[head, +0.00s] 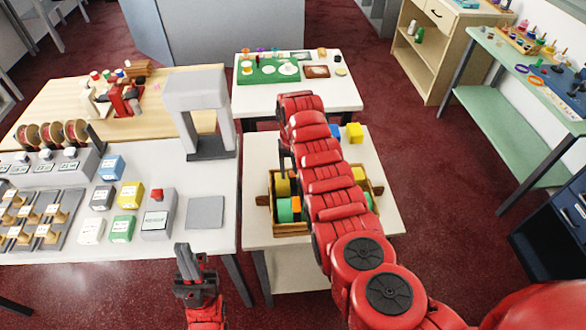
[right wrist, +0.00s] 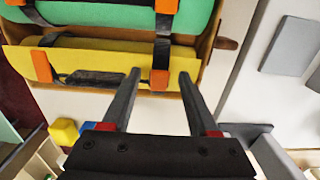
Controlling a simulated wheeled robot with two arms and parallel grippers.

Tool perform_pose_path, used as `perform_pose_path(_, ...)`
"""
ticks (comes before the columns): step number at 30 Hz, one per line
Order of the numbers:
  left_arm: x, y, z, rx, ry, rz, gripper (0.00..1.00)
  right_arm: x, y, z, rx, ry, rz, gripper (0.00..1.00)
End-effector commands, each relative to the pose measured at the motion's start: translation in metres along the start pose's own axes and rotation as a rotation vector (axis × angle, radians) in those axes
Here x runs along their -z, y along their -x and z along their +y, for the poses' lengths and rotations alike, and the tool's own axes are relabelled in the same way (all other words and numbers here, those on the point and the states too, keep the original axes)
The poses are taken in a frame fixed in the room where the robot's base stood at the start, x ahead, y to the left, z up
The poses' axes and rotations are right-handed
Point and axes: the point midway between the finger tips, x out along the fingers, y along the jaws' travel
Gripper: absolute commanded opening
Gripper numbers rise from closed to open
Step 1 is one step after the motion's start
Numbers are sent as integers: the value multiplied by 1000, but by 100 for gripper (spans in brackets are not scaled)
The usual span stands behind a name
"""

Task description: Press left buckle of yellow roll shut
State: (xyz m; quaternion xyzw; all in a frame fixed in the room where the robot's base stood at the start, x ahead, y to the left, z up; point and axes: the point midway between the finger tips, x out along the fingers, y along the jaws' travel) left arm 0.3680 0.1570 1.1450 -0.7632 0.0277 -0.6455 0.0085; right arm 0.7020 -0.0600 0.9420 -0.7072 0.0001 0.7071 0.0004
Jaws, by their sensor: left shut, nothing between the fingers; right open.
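The yellow roll (right wrist: 105,62) lies in a wooden tray (right wrist: 205,50), crossed by two dark straps with orange buckles. One buckle (right wrist: 159,80) lies close to the gap between my right gripper's fingertips (right wrist: 159,76); I cannot tell whether they touch or whether the buckle is latched. The other buckle (right wrist: 41,65) is at the opposite end. In the head view, my right arm covers the middle of the tray (head: 290,230), leaving part of the yellow roll (head: 282,187) showing; the right gripper is hidden there. My left gripper (head: 182,247) is shut and empty in front of the left table.
A green roll (right wrist: 115,14) with orange buckles lies beside the yellow one. A yellow cube (head: 354,132) and a blue cube (head: 335,131) stand behind the tray. The left table holds a grey pad (head: 205,212), several boxes and a grey stand (head: 197,95).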

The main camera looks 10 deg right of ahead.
Motion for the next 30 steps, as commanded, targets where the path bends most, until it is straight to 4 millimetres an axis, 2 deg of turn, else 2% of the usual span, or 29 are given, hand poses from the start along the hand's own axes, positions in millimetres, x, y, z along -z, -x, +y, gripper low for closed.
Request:
perform_pose_path(9, 0, -1, 0, 0, 0, 0, 0, 0, -3, 0, 0, 0, 0, 60)
perform_pose_path(11, 0, -1, 0, 0, 0, 0, 0, 0, -3, 0, 0, 0, 0, 51)
perform_pose_path(18, 0, -1, 0, 0, 0, 0, 0, 0, -3, 0, 0, 1, 0, 8)
perform_pose_path(20, 0, -1, 0, 0, 0, 0, 0, 0, -3, 0, 0, 1, 0, 0)
perform_pose_path(30, 1, -4, 0, 0, 0, 0, 0, 2, -3, 0, 0, -2, 20, 0)
